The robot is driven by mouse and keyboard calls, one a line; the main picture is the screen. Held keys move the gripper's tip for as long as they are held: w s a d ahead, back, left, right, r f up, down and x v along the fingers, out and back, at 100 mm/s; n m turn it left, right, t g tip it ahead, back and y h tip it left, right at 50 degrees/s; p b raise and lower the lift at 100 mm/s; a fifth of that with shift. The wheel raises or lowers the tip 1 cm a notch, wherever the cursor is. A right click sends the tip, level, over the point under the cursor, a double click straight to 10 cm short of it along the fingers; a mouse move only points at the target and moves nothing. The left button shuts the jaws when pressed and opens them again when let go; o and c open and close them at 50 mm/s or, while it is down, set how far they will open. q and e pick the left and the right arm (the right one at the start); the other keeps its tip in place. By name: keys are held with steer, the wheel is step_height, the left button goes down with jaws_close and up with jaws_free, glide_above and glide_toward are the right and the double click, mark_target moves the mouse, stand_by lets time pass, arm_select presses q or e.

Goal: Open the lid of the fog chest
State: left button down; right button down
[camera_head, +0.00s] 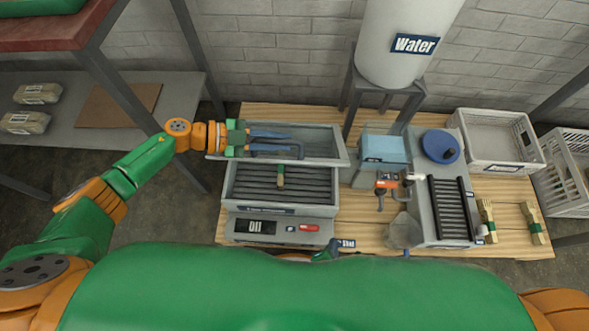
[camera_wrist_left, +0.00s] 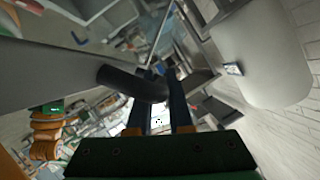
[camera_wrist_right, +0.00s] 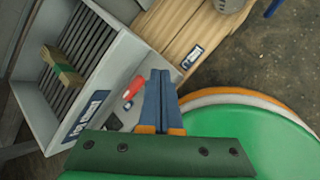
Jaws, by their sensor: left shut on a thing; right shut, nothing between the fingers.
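The fog chest (camera_head: 226,190) is a grey box on the wooden bench, with a dark slatted interior in view. Its grey lid (camera_head: 325,141) is raised at the back, so the chest stands open. My left gripper (camera_head: 289,142) is at the lid and shut on its dark bar handle (camera_head: 300,151). In the left wrist view the handle (camera_wrist_left: 125,80) runs between the fingers. A wooden piece with a green band (camera_head: 280,176) lies on the slats; it also shows in the right wrist view (camera_wrist_right: 62,68). My right gripper (camera_wrist_right: 160,75) is shut and empty, in front of the chest.
The chest front has a display reading "011" (camera_head: 255,227) and a red switch (camera_head: 308,228). To the right are a blue-topped box (camera_head: 384,148), an orange tool (camera_head: 387,180), a black roller unit (camera_head: 451,209) and a water tank (camera_head: 405,30). White crates (camera_head: 500,168) stand beyond.

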steer(key=w+a+r+n+t+y, duration=0.1)
steer(key=a+r+n+t+y, duration=0.35)
steer(key=a+r+n, duration=0.75)
steer(key=w+d+r+t+h, duration=0.1)
steer(key=w+t+h, duration=0.1)
steer(key=w, duration=1)
steer(key=shift+d+r, duration=0.25)
steer(key=shift+d, duration=0.15)
